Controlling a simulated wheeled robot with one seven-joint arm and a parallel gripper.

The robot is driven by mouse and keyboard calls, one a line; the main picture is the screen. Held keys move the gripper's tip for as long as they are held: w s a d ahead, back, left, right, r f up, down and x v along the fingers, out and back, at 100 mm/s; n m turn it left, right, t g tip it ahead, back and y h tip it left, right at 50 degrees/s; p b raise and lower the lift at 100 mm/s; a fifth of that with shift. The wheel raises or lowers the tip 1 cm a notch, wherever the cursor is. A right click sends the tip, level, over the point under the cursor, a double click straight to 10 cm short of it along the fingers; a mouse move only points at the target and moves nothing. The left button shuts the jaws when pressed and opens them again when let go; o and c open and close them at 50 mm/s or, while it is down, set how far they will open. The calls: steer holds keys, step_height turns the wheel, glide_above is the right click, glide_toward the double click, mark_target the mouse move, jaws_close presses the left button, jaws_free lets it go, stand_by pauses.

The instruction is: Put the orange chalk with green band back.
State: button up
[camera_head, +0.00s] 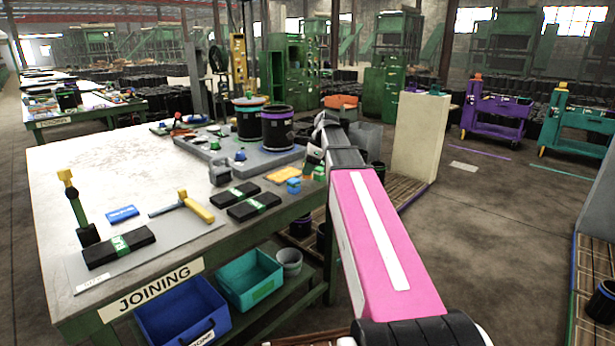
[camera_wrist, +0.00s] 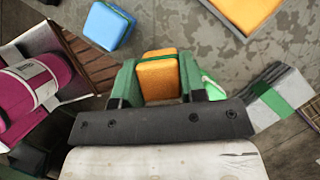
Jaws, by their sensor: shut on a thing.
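The orange chalk (camera_wrist: 159,82) sits between the two green fingers of my gripper (camera_wrist: 158,78) in the wrist view. The gripper is shut on it. A green band runs across the chalk near its far end. The lower part of the chalk is hidden by the dark gripper body. In the head view my pink arm reaches past the right edge of the joining table (camera_head: 80,185); I cannot clearly make out the chalk there.
In the wrist view, a blue block (camera_wrist: 107,25) lies ahead left and an orange panel (camera_wrist: 248,12) ahead right. A magenta roll (camera_wrist: 32,85) is at left, a white piece with a green band (camera_wrist: 280,98) at right. Black sleeves (camera_head: 278,128) stand on the table's grey tray (camera_head: 205,150).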

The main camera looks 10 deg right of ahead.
steer(key=shift+f, duration=1.65)
steer(key=o, duration=0.9)
steer(key=shift+f, duration=0.15)
steer(key=v, duration=1.2)
steer(key=shift+a, duration=0.1)
